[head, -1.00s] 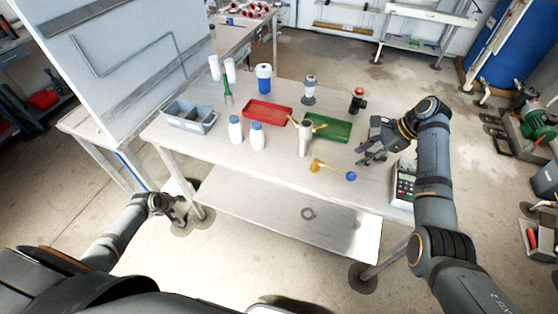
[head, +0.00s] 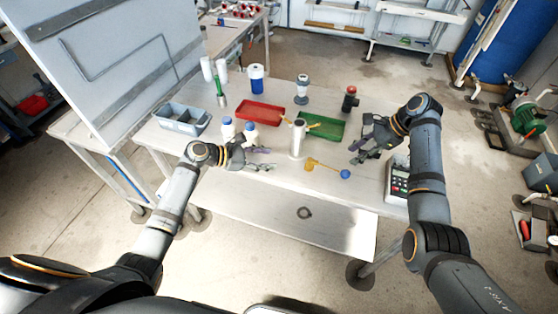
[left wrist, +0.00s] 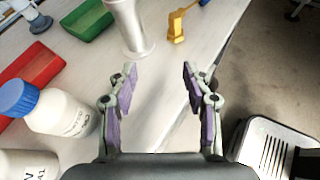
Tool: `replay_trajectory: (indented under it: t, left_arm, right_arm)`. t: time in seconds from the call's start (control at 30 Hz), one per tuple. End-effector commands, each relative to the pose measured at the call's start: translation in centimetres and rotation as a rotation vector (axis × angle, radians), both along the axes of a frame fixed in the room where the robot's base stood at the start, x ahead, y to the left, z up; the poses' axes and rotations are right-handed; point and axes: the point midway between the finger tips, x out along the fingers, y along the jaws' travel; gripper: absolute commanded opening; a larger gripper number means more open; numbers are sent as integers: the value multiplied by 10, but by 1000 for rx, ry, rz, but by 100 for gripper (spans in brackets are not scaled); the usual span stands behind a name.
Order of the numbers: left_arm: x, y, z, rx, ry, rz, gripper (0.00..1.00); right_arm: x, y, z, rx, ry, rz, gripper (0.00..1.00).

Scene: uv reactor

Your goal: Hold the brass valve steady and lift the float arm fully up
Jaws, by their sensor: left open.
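The brass valve (head: 311,163) lies on the table right of centre. Its thin float arm (head: 327,168) runs low to the right and ends in a blue ball (head: 345,174). In the left wrist view the brass valve (left wrist: 176,28) is at the top, ahead of the fingertips. My left gripper (head: 268,159) is open and empty over the table's front part, left of the valve and apart from it; its fingers also show in the left wrist view (left wrist: 159,72). My right gripper (head: 354,153) looks open and empty, above and slightly right of the blue ball.
A metal cylinder (head: 298,142) stands between my left gripper and the valve. White bottles (head: 227,128), a red tray (head: 260,114) and a green tray (head: 333,128) lie behind. A keypad device (head: 398,182) sits at the right edge. The table's front strip is clear.

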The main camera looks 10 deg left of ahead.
Motion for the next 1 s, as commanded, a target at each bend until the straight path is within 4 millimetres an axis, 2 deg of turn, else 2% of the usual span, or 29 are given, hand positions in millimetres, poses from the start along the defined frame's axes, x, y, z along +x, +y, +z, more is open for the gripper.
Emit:
replay_trajectory:
  t: [0.03,0.13,0.47,0.8,1.0]
  left_arm:
    - [0,-18,2,-44,17,0,50]
    - [-1,-39,3,-94,40,1,50]
    - [4,-55,-1,-112,50,3,50]
    - [34,-109,-27,-110,51,2,50]
    - [45,-127,-36,-109,48,3,50]
  right_arm:
    - [0,0,0,0,0,0,38]
    - [0,0,0,0,0,0,38]
    - [0,0,0,0,0,0,38]
    - [0,0,0,0,0,0,38]
    - [0,0,0,0,0,0,38]
